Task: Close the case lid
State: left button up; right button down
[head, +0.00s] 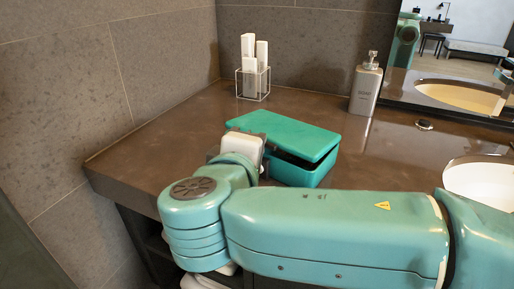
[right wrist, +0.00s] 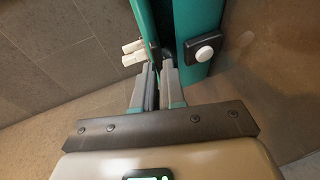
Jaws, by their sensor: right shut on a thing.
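The teal case (head: 300,176) stands on the brown counter. Its lid (head: 292,133) is tilted and partly open, with a dark gap between lid and body on the front and right side. My right gripper (head: 263,143) is at the left part of the lid; the arm hides some of the case's front. In the right wrist view the fingers (right wrist: 159,72) are shut on the edge of the lid (right wrist: 145,28). Beside it in that view is the case body with a dark latch plate and white round button (right wrist: 204,52). My left gripper is not in view.
A wire holder with white sticks (head: 254,72) stands behind the case. A grey soap dispenser (head: 366,86) is at the back right, before the mirror. A white basin (head: 482,182) is at the right. Tiled walls bound the counter at left and back.

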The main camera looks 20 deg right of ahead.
jog(key=shift+a+f, duration=0.1)
jog(key=shift+f, duration=0.2)
jog(key=c, duration=1.2)
grip_release()
